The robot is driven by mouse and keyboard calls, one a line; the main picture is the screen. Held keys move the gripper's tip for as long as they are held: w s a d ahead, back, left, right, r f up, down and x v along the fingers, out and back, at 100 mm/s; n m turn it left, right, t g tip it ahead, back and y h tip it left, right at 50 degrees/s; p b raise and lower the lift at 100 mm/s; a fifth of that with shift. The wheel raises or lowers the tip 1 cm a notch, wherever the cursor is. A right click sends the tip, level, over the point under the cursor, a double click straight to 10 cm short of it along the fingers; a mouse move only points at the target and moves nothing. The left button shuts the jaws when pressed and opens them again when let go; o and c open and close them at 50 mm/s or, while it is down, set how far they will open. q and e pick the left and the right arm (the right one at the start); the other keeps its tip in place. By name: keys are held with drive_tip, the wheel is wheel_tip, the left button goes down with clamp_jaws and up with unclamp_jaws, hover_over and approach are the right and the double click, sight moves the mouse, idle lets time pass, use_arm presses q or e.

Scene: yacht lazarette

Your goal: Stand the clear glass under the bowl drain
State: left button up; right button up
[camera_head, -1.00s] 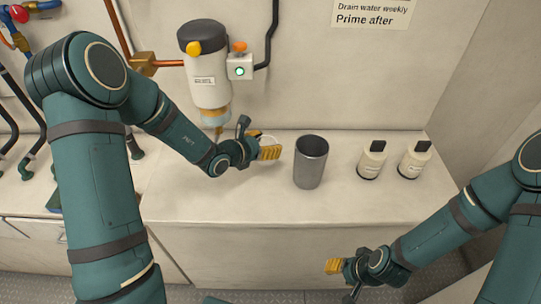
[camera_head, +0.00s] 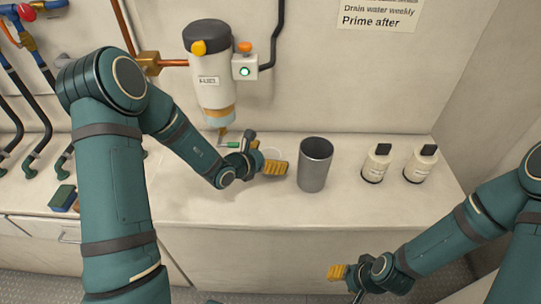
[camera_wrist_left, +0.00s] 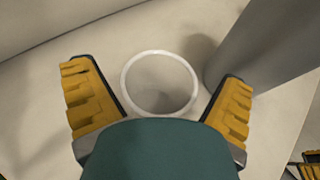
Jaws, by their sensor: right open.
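The clear glass (camera_head: 272,153) stands on the white bench, faint and partly hidden behind my left gripper. In the left wrist view the glass (camera_wrist_left: 160,82) shows from above as a round pale rim between the yellow fingers. My left gripper (camera_wrist_left: 157,78) is open around it, the right finger close to the rim. In the head view my left gripper (camera_head: 264,155) is low over the bench. The white filter bowl (camera_head: 213,70) hangs on the wall to the upper left, its brass drain (camera_head: 222,132) pointing down. My right gripper (camera_head: 345,283) is open and empty in front of the bench.
A grey metal cup (camera_head: 315,168) stands just right of the glass; it also fills the upper right of the left wrist view (camera_wrist_left: 265,45). Two white bottles (camera_head: 377,163) with black caps stand further right. The bench front is clear.

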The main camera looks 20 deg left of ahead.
sight(234, 197)
use_arm(q)
drive_tip(key=shift+r, duration=0.1)
